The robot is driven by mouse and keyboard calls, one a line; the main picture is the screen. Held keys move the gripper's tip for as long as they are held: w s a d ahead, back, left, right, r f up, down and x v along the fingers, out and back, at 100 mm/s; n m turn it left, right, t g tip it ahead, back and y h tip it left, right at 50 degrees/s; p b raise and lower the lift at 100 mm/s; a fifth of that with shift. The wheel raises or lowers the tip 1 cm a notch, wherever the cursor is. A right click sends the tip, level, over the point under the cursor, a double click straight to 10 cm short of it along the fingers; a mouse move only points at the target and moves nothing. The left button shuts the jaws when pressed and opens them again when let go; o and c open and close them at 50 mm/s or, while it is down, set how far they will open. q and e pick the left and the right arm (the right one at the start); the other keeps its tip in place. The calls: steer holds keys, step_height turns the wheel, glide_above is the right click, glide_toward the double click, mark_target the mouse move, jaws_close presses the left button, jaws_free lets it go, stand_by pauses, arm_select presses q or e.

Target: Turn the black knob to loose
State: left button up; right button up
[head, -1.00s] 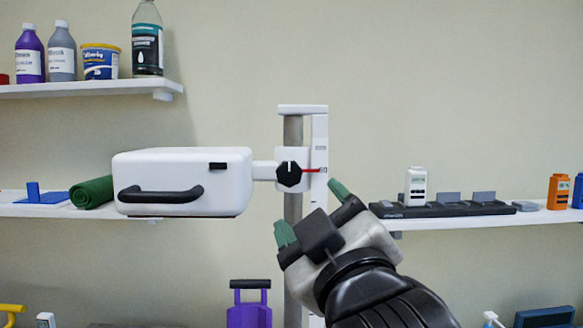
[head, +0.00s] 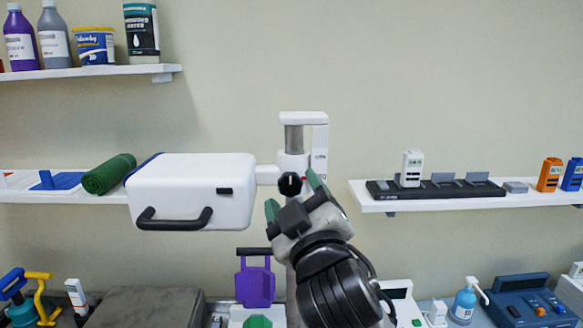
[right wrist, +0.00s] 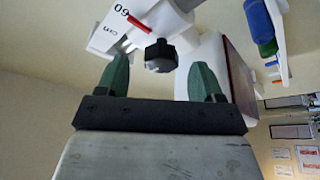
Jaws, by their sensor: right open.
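The black knob (head: 290,185) sits on the white clamp of a column (head: 293,140), beside a white box-shaped head with a black handle (head: 190,190). In the right wrist view the knob (right wrist: 160,55) lies just beyond and between the two green fingertips. My right gripper (head: 294,196) is open, its fingers either side of the knob's line; I see no clear contact. It also shows in the right wrist view (right wrist: 158,78). A red pointer (right wrist: 139,23) marks the scale near 60. The knob's setting cannot be read now. My left gripper is not in view.
A right shelf (head: 450,198) holds a black charging dock (head: 435,188) with a white device. Left shelves hold bottles and a green roll (head: 109,174). Below stand a purple-handled item (head: 255,282) and a blue pump bottle (head: 466,300). The wall around the knob is clear.

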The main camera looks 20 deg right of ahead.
mark_target(290, 184)
steer(key=shift+p+x, duration=0.3)
steer(key=shift+x, duration=1)
steer(key=shift+f, duration=0.1)
steer(key=shift+s, duration=0.1)
steer(key=c, duration=0.9)
